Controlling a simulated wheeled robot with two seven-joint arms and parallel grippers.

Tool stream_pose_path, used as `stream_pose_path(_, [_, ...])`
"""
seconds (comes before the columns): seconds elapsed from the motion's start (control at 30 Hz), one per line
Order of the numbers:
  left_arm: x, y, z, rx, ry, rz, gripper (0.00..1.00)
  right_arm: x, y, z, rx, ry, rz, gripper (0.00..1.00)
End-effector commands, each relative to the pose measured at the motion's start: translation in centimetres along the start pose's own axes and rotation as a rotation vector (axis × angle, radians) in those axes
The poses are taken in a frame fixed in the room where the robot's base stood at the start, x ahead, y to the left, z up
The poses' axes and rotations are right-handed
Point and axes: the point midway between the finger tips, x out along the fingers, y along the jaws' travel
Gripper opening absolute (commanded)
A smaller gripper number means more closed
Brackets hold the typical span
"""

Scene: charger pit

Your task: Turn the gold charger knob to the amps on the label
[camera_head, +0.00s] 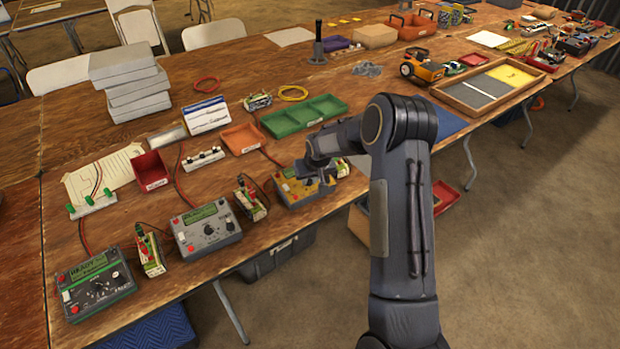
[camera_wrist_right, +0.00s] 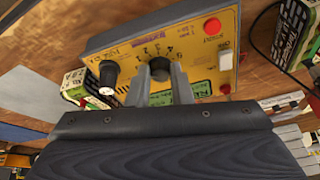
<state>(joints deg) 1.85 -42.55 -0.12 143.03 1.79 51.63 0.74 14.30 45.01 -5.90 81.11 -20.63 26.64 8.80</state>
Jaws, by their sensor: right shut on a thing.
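The gold charger (camera_head: 297,197) sits near the table's front edge, to the right of a grey and a dark charger. It fills the upper part of the right wrist view (camera_wrist_right: 192,35), with a dark knob (camera_wrist_right: 160,66) in a numbered dial. My right gripper (camera_head: 322,171) reaches over the gold charger and is shut on this knob, with a finger on each side of it in the wrist view (camera_wrist_right: 160,85). A second black knob (camera_wrist_right: 107,72) with a white end stands beside it. The panel's small text is too blurred to read. My left gripper is not in view.
The grey charger (camera_head: 206,228) and the dark charger (camera_head: 95,284) stand to the left, with battery packs (camera_head: 250,198) and cables between them. A green tray (camera_head: 303,115) and an orange tray (camera_head: 242,138) lie behind the gold charger. A red button (camera_wrist_right: 212,26) is on its panel.

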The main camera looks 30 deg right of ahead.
Motion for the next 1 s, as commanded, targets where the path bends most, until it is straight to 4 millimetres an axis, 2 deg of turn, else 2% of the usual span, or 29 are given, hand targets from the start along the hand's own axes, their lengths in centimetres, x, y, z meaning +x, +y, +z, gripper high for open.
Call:
stream_pose_path(0.37, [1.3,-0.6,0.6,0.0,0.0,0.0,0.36,0.2,-0.1,0.1,0.107,0.001,0.025,0.0])
stream_pose_path(0.7, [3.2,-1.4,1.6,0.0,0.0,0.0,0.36,0.2,-0.4,0.0,0.39,0.001,0.087,0.0])
stream_pose_path(1.0, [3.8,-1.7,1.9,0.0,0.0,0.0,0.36,0.1,-0.6,-0.2,0.664,0.0,0.148,0.0])
